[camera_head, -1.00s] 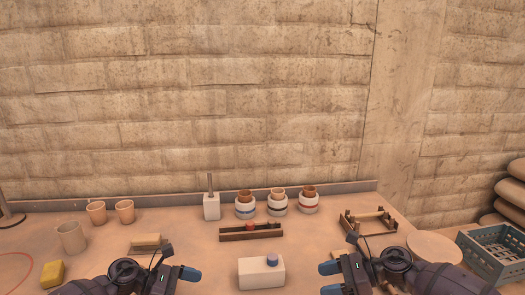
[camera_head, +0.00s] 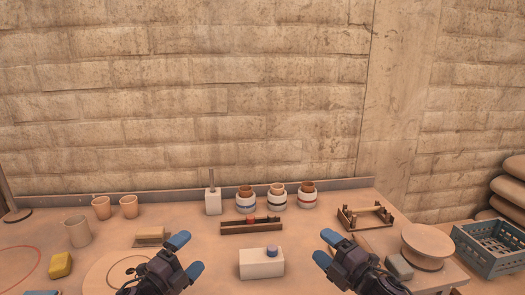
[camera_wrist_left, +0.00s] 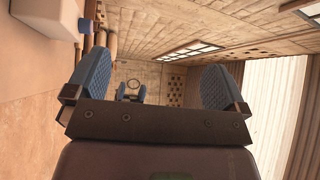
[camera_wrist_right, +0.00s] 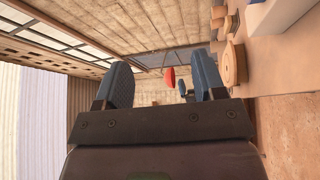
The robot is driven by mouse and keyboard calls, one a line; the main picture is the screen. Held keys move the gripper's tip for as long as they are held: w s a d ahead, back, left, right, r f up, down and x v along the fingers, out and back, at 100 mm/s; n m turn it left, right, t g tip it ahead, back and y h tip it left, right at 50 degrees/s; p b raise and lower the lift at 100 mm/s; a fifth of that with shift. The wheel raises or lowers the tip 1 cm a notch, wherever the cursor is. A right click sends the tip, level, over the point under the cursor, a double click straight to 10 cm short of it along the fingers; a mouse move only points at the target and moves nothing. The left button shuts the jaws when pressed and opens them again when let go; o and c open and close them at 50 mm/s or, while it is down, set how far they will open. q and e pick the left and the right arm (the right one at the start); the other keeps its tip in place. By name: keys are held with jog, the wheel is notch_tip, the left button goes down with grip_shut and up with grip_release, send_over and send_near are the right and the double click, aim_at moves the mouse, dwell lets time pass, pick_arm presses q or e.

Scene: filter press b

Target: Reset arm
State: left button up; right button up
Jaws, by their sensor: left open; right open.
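My left gripper (camera_head: 187,254) is open and empty above the front left of the table. Its two blue fingers stand apart in the left wrist view (camera_wrist_left: 152,88), with nothing between them but the distant room. My right gripper (camera_head: 327,248) is open and empty above the front right of the table. Its blue fingers also stand apart in the right wrist view (camera_wrist_right: 161,86). Both grippers are clear of a white block with a blue cap (camera_head: 261,266), which stands between them.
Behind are a dark rack (camera_head: 251,227), three banded jars (camera_head: 277,202) and a wooden frame (camera_head: 365,219). Cups (camera_head: 78,232) and a yellow block (camera_head: 61,265) stand at left. A round disc (camera_head: 427,240), grey block (camera_head: 399,267) and blue crate (camera_head: 490,252) are at right.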

pick_arm(q)
jog(key=s+a+f+n+g+y, duration=0.2)
jog(key=s+f+n, duration=0.5)
jog(key=s, duration=0.4)
jog(key=s+a+f+n+g+y, duration=0.1)
jog(key=s+a+f+n+y, duration=0.3)
jog(key=s+f+n, duration=0.3)
jog(key=s+a+f+n+g+y, duration=0.2)
jog(key=s+f+n, duration=0.6)
jog(key=s, duration=0.7)
jog(key=a+y, duration=0.1)
jog(key=y, duration=0.1)
jog(key=shift+a+f+g+y, duration=0.2)
jog(key=shift+g+y, duration=0.1)
jog(key=shift+y, duration=0.1)
pick_arm(e)
jog(key=s+d+f+m+g+h, duration=0.1)
jog(key=s+d+f+m+h, duration=0.3)
jog(key=s+f+m, duration=0.3)
jog(key=s+d+f+m+g+h, duration=0.2)
jog(key=s+d+f+m+h, duration=0.2)
jog(key=s+f+m, duration=0.4)
jog(key=s+d+f+m+g+h, duration=0.1)
jog(key=s+d+f+m+h, duration=0.2)
jog(key=s+f+m, duration=0.5)
jog(key=s+d+f, duration=0.1)
jog(key=s, duration=0.9)
jog(key=shift+s+f+g+h, duration=0.2)
jog(key=shift+g+h, duration=0.1)
jog(key=shift+h, duration=0.1)
